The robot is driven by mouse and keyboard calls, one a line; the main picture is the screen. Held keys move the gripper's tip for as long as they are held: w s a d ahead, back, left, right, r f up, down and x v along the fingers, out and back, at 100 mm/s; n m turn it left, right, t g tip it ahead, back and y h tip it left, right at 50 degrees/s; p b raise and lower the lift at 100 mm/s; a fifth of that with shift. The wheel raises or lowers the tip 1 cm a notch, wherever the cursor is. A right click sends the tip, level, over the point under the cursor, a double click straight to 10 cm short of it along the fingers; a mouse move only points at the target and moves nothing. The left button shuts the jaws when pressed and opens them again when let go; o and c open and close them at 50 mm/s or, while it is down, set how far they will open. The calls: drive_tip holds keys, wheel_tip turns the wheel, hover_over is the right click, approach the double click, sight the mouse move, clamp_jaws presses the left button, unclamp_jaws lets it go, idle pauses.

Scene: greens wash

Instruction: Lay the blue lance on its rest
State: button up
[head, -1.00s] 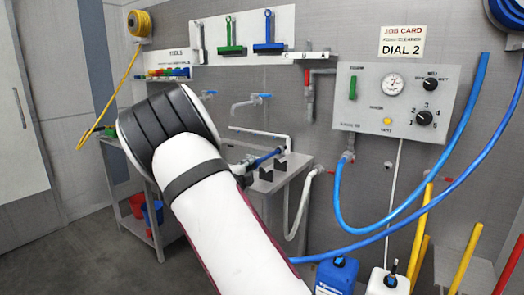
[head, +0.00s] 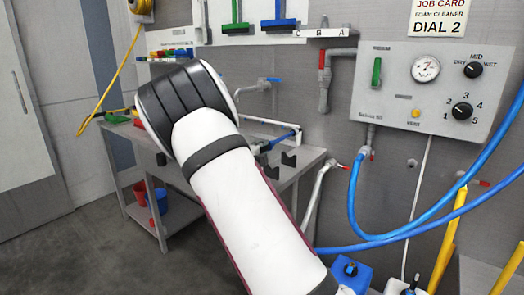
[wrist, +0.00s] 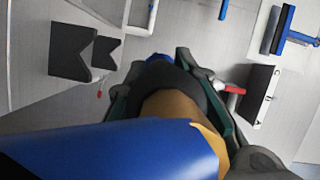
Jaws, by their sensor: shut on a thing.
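The blue lance shows in the wrist view as a thick blue cylinder (wrist: 110,150) with a tan section and a black collar. In the head view its thin blue length (head: 281,140) shows beyond my arm. My gripper (wrist: 165,88) is shut around the lance, its dark green and black fingers on both sides. The rest is a pair of black notched blocks (head: 288,159) on the grey bench. In the wrist view black notched blocks (wrist: 72,48) are at upper left, apart from the lance. My arm hides most of the gripper in the head view.
The grey bench (head: 312,160) stands against the wall, with red and blue buckets (head: 156,201) below. Wall taps and a white pipe (head: 258,122) are close behind. The control panel (head: 395,103) and blue hose (head: 356,205) are at the right.

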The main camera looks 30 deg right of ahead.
wheel_tip(320, 180, down, 8)
drive_tip(key=b, duration=0.7)
drive_tip(key=shift+a+f, duration=0.1)
drive_tip(key=shift+f, duration=0.15)
drive_tip(key=o, duration=0.8)
drive_tip(key=shift+s+a, duration=0.1)
drive_tip(key=shift+s, duration=0.05)
drive_tip(key=v, duration=1.1)
drive_tip(key=shift+s+a, duration=0.25)
drive_tip(key=shift+a, duration=0.05)
